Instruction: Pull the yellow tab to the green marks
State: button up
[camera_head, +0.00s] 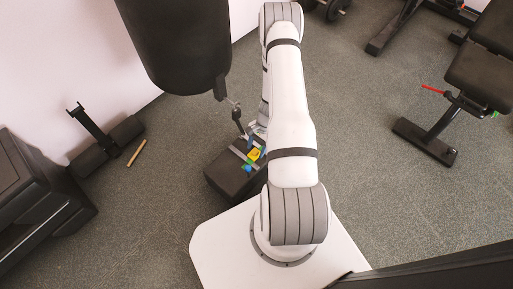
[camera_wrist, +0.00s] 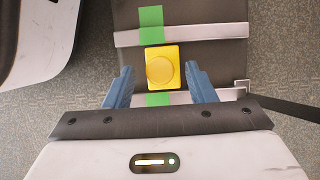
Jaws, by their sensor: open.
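The yellow tab (camera_wrist: 163,84) is a small square block with a round raised knob, on a dark box top (camera_wrist: 185,66) between two light grey rails. A green mark (camera_wrist: 151,20) lies beyond it across the far rail, and another green mark (camera_wrist: 158,99) lies at its near edge. My gripper (camera_wrist: 160,68) is open, its blue fingers on either side of the tab with a gap on each side in the wrist view; height above it is unclear. In the head view the yellow tab (camera_head: 254,154) shows small on the box, and my arm hides most of the gripper.
The dark box (camera_head: 225,178) stands on the grey floor by my white base. A black punching bag (camera_head: 180,40) hangs close behind it. A wooden stick (camera_head: 137,153) lies at left; a weight bench (camera_head: 440,115) stands at right. Floor between bench and arm is clear.

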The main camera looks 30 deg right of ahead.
grip_shut()
dwell(0.4)
jog(key=shift+s, duration=0.1)
jog(key=shift+s+d, duration=0.15)
jog(key=shift+s, duration=0.15)
grip_release()
jog(key=p+v, duration=0.3)
jog(key=v, duration=0.5)
